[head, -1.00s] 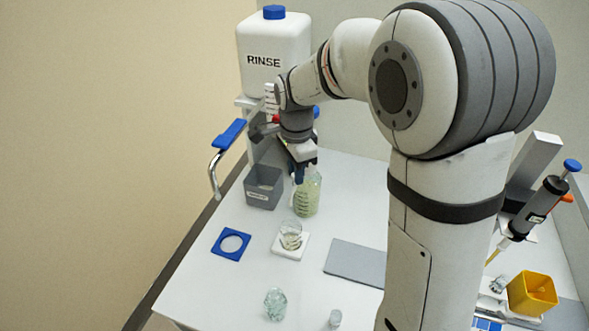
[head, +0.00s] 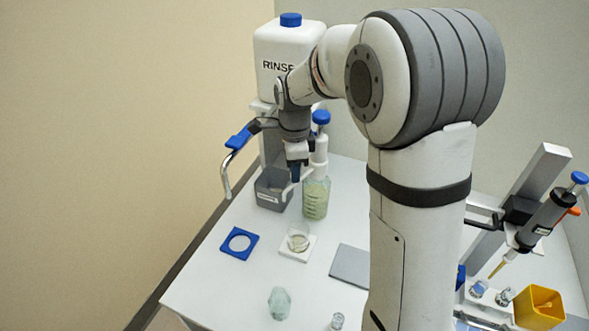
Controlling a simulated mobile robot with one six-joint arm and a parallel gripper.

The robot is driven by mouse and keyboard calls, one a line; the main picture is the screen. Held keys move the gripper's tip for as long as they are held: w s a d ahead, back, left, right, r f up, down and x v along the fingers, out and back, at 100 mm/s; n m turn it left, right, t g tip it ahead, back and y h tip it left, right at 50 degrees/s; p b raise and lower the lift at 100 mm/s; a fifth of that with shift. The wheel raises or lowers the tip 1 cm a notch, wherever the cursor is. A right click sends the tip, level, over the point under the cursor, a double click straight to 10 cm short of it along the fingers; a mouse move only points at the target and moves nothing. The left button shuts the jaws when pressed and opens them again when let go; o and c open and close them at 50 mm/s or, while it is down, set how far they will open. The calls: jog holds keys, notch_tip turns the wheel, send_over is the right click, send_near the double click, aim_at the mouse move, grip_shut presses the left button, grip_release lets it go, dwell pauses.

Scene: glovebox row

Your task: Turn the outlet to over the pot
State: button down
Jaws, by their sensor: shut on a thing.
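A bottle of pale green liquid (head: 316,200) stands on the table, with a white pump top and a blue knob (head: 321,117). My gripper (head: 294,174) points down just left of the bottle and is shut on its thin white outlet (head: 285,192). The gripper partly hides the outlet, whose end shows low by the grey bin. A small clear glass pot (head: 298,238) stands on a white square plate (head: 291,252), in front of the bottle. The outlet's end is behind and left of the pot, not over it.
A grey bin (head: 272,192) stands close left of the bottle. Behind is a white RINSE tank (head: 285,50) with a blue-handled metal spout (head: 226,178). A pipette stand and yellow cup (head: 540,306) are right.

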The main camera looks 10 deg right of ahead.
jog(key=c, duration=1.3)
grip_release()
jog(key=shift+s+d, duration=0.1)
jog(key=shift+d, duration=0.05)
jog(key=shift+r, duration=0.1)
notch_tip(320, 180, up, 8)
jog(key=shift+f, duration=0.15)
